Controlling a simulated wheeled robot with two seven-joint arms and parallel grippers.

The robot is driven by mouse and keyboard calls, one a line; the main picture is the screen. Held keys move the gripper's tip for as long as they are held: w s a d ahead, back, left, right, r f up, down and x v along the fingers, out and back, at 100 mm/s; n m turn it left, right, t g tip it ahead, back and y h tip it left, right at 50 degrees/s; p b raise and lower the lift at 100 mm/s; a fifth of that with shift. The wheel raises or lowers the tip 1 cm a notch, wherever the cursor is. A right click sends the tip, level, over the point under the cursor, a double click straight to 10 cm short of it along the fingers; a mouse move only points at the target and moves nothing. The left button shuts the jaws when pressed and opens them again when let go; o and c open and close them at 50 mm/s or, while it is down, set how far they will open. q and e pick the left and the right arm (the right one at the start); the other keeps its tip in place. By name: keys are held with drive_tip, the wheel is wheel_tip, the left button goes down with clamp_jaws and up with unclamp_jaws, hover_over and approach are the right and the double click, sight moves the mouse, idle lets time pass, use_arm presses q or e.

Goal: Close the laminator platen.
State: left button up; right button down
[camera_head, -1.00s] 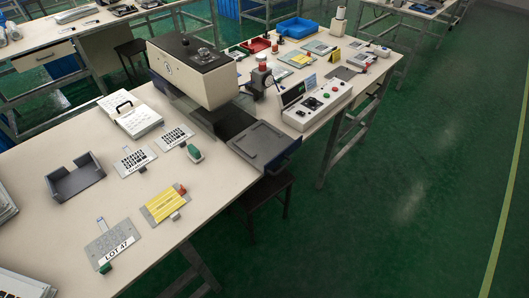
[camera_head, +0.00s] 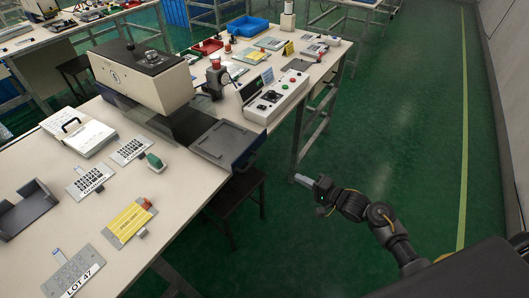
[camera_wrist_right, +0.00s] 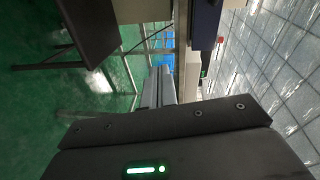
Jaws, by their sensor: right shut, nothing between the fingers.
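The laminator (camera_head: 150,75) is a cream box with a black top on the long bench. Its platen (camera_head: 224,142), a dark flat tray with a dark blue front, sticks out toward the bench's front edge. My right gripper (camera_head: 303,181) is over the floor, to the right of and a little below the platen, apart from it. Its fingers are together and empty. In the right wrist view the fingers (camera_wrist_right: 158,87) are closed, and a dark blue part (camera_wrist_right: 206,24), likely the platen front, shows at the top. My left gripper is not in view.
A control box (camera_head: 275,98) with coloured buttons stands right of the platen. A green-handled tool (camera_head: 154,161), a yellow film card (camera_head: 130,220) and a grey holder (camera_head: 28,209) lie on the bench. A dark stool (camera_head: 237,193) stands below the platen. The floor at right is clear.

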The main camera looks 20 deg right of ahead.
sight(257, 144)
wheel_tip(257, 144, up, 8)
drive_tip(key=a+y, duration=0.1)
drive_tip(key=y, duration=0.2)
drive_tip(key=x, duration=0.9)
drive_tip(key=f+p+x, duration=0.1)
drive_tip(key=x, duration=0.4)
drive_tip(key=shift+w, duration=0.3)
drive_tip(key=shift+r, duration=0.1)
